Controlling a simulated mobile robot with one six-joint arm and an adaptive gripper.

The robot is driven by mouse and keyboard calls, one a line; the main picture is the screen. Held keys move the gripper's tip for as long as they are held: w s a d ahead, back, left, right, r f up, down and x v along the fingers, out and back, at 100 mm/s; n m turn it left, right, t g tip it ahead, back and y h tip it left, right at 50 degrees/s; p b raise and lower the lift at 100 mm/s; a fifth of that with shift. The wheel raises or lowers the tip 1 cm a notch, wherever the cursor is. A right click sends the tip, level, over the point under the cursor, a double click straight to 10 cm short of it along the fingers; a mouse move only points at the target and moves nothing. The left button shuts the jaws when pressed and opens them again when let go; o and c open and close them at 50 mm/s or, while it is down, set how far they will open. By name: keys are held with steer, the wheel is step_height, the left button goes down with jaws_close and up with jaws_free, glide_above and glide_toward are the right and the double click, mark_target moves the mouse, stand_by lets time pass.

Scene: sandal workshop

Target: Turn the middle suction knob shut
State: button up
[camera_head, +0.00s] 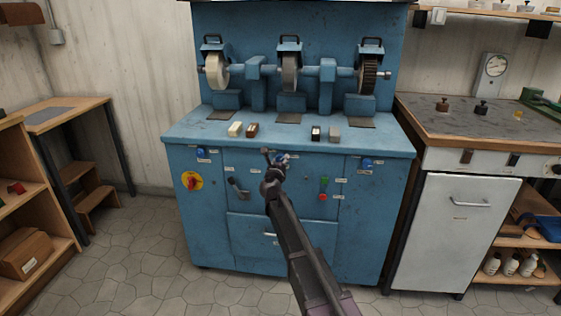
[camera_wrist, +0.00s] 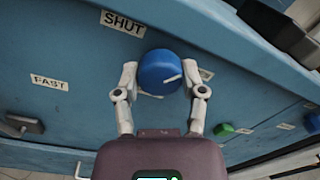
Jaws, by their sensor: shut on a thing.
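The middle suction knob (camera_wrist: 158,66) is a round blue knob on the machine's blue front panel. My gripper (camera_wrist: 163,84) has one finger on each side of it and is shut on it. The gripper also shows in the head view (camera_head: 276,164), at the panel's upper middle, where it largely covers the knob. A white mark on the knob points to the right, towards a label (camera_wrist: 206,74) partly hidden by the right finger. The SHUT label (camera_wrist: 123,22) is up and left of the knob.
Other blue knobs are at the left (camera_head: 202,152) and right (camera_head: 367,163) of the blue machine (camera_head: 290,143). A green button (camera_head: 323,196), a lever (camera_head: 238,189) and a red-yellow switch (camera_head: 191,180) are on the same panel. Grinding wheels stand above. Floor in front is clear.

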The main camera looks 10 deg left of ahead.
steer(key=shift+w+n, duration=0.1)
steer(key=shift+n, duration=0.5)
steer(key=o, duration=1.1)
steer(key=shift+o, duration=0.2)
steer(key=shift+s, duration=0.2)
steer(key=s, duration=0.7)
steer(key=shift+a, duration=0.2)
steer(key=shift+s, duration=0.1)
